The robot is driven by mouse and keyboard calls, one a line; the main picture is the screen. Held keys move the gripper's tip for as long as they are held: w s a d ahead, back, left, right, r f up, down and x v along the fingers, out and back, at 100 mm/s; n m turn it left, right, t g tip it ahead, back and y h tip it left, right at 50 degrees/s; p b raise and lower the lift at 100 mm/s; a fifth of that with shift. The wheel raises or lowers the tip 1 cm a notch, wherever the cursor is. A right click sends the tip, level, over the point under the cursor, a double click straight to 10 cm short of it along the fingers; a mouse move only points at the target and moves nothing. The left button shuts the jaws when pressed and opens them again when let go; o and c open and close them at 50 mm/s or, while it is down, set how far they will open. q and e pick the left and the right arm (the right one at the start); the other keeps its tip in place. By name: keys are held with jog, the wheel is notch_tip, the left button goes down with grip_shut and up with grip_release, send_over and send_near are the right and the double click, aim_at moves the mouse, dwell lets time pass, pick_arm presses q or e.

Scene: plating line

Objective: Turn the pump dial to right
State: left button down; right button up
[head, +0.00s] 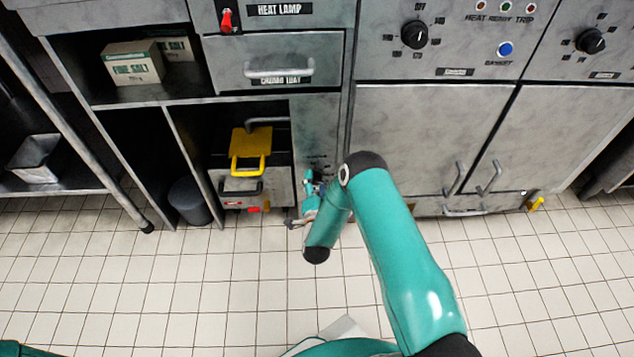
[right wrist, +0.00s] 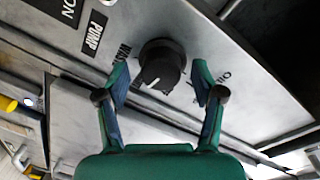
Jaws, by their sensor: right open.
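The pump dial (right wrist: 161,65) is a round black knob with a white pointer mark, on a grey metal panel in the right wrist view. The mark points down and slightly left in that view. A black PUMP label (right wrist: 94,34) is beside it, and small dark lettering flanks the knob. My right gripper (right wrist: 160,78) is open, with one finger on each side of the dial; I cannot tell if either touches it. In the head view my right gripper (head: 309,190) is low by the narrow panel, partly behind my arm. The dial cannot be made out there. My left gripper is not in view.
A grey bin (head: 188,202) stands further left. Cabinet doors (head: 425,135) with handles are on the right. The tiled floor (head: 180,290) is clear.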

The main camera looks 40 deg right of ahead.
jog(key=v, duration=0.7)
jog(key=shift+f, duration=0.1)
jog(key=shift+a, duration=0.1)
